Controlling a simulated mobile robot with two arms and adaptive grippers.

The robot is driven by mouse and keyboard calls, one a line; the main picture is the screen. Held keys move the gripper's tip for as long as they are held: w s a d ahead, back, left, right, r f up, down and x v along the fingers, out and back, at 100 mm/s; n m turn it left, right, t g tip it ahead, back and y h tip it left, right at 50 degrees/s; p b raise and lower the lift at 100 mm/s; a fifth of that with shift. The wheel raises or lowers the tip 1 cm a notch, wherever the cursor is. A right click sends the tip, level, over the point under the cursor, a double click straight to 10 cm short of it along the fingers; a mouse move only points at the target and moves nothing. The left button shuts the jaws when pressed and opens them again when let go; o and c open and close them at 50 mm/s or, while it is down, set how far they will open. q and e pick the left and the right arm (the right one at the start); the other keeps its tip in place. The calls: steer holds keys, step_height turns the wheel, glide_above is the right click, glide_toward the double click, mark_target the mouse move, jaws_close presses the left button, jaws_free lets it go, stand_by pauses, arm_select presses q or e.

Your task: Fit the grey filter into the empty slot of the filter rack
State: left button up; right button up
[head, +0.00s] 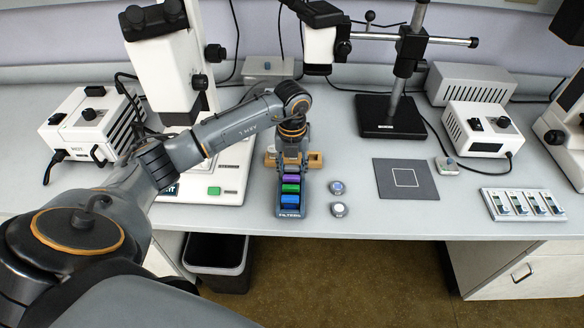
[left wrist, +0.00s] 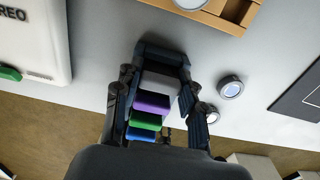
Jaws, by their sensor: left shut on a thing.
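The dark blue filter rack (head: 288,212) stands near the table's front edge. It holds a blue filter (head: 289,199), a green filter (head: 291,188) and a purple filter (head: 292,179) in a row. My left gripper (head: 292,157) reaches down over the rack's far end. In the left wrist view my left gripper (left wrist: 156,84) is shut on the grey filter (left wrist: 161,82), beside the purple filter (left wrist: 151,104) and near the rack's far end wall (left wrist: 162,54). The slot under the grey filter is hidden, so I cannot tell how deep it sits. My right gripper is not in view.
A wooden holder (head: 314,159) stands just behind the rack. Two small round metal pieces, one upper (head: 337,187) and one lower (head: 338,210), lie right of it. A microscope base (head: 228,186) stands at left. A dark mat (head: 406,181) lies further right.

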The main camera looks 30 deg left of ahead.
arm_select(q)
steer(key=shift+f, duration=0.1)
steer(key=o, duration=0.9)
steer(key=o, duration=0.4)
steer(key=shift+r+p, duration=2.3)
steer(key=shift+r, duration=0.75)
